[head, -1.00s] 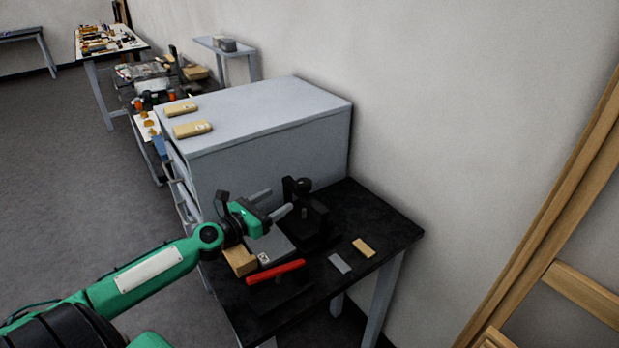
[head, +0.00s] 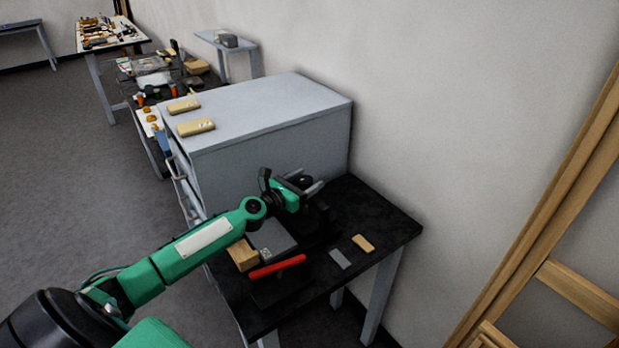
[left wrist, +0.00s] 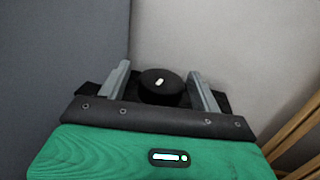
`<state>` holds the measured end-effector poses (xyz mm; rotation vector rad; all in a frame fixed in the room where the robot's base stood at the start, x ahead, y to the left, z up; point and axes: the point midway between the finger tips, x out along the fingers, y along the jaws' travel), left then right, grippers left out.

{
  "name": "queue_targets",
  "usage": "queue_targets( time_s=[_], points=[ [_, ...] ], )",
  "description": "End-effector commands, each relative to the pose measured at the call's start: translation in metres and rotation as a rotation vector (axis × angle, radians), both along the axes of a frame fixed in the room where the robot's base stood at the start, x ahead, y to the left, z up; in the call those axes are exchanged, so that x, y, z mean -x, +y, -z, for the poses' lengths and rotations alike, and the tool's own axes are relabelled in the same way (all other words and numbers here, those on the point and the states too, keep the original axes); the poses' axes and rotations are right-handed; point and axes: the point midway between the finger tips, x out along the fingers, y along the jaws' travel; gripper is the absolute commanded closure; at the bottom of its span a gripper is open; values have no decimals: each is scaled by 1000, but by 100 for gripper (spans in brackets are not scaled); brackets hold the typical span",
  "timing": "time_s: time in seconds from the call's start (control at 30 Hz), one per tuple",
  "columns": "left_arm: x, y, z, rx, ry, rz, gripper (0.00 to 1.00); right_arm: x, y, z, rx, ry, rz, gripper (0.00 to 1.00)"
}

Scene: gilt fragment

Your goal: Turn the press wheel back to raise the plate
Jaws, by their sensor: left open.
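The black press stands on the dark table, mostly hidden behind my left gripper in the head view. Its round black wheel or knob (left wrist: 163,86), with a small white mark, shows in the left wrist view between my gripper's two grey fingers. My left gripper (head: 315,187) is open, with its fingers on either side of the wheel; I cannot tell whether they touch it. The plate is hidden or cannot be told apart. My right gripper is not in view.
The dark table (head: 385,222) holds a grey block (head: 272,238), a wooden block (head: 243,256), a red bar (head: 278,267), a small grey piece (head: 340,259) and a small tan piece (head: 363,243). A grey cabinet (head: 270,105) stands close behind. A wooden frame (head: 560,200) is at the right.

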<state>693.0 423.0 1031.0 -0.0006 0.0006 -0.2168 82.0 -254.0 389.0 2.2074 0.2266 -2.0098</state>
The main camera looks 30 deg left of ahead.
Motion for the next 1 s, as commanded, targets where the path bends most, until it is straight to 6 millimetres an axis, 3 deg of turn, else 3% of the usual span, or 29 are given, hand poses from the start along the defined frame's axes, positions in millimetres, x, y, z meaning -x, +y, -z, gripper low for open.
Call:
queue_targets(
  time_s=[0.2, 0.5, 0.53, 0.7, 0.77, 1.0],
  points=[
    [-13, -3, 0, 0, 0, 0, 35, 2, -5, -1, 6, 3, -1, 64],
    [-15, -4, 0, 0, 0, 0, 35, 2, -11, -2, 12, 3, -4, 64],
    [-15, -4, 0, 0, 0, 0, 37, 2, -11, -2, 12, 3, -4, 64],
    [-15, -4, 0, 0, 0, 0, 71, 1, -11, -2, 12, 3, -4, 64],
    [-15, -4, 0, 0, 0, 0, 79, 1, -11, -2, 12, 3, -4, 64],
    [-15, -4, -2, 0, 1, -12, 79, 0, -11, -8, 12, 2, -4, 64]
  ],
)
